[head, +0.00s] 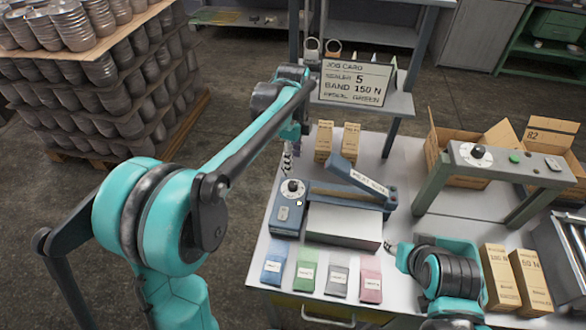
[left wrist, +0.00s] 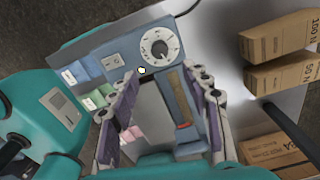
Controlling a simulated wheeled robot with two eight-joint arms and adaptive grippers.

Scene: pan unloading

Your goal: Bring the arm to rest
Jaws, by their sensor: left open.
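My left arm comes in from the left in the head view, its elbow raised and its forearm reaching to the back of the bench. Its gripper (head: 288,160) hangs above the back left of the blue sealer (head: 287,222), partly hidden by the arm. In the left wrist view the two fingers (left wrist: 160,100) are spread with nothing between them. The sealer's dial (left wrist: 160,45) shows beyond the fingertips, apart from them.
A job card (head: 355,82) stands on a shelf above the bench. Blue, green, grey and pink packets (head: 306,269) lie along the front. Cartons (head: 515,280) stand at right, with open boxes (head: 470,140) behind. A loaded pallet (head: 90,90) stands at left; floor between is clear.

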